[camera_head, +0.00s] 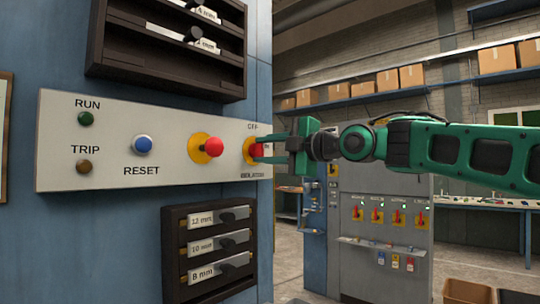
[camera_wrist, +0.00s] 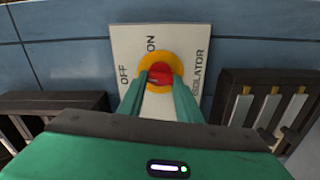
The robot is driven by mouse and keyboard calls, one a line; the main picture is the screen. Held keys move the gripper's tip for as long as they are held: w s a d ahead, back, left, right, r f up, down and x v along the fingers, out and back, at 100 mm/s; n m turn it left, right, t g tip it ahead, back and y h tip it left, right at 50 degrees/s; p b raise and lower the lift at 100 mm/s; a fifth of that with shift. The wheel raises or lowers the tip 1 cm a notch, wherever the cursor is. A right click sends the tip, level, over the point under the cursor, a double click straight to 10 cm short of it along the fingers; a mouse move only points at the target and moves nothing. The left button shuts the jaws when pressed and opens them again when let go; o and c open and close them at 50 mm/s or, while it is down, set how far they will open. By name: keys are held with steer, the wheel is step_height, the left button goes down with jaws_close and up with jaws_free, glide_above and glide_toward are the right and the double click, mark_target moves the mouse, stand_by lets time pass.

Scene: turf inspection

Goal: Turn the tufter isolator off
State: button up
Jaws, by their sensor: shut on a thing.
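The tufter isolator (camera_head: 248,153) is a red handle on a round yellow plate at the right end of the pale control panel (camera_head: 110,178). It also shows in the wrist view (camera_wrist: 157,60), with OFF to its left, ON above it and ISOLATOR on its right. My gripper (camera_head: 262,150) reaches it from the right in the head view. In the wrist view the two green fingers (camera_wrist: 159,82) stand on either side of the red handle and are shut on it. The fingers partly hide the handle, and its exact angle is hard to tell.
Beside the isolator on the panel are a red mushroom button (camera_head: 213,147), a blue RESET button (camera_head: 142,145), and RUN (camera_head: 86,118) and TRIP (camera_head: 84,166) lamps. Dark gauge racks jut out above (camera_head: 120,68) and below (camera_head: 176,240). A grey cabinet (camera_head: 350,265) stands behind my arm.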

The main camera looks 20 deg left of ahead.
steer(key=shift+s+a+f+n, duration=0.1)
steer(key=shift+n, duration=0.7)
steer(key=o, duration=1)
steer(key=shift+o, duration=0.2)
steer(key=shift+d, duration=0.4)
steer(key=v, duration=1)
steer(key=shift+f, duration=0.1)
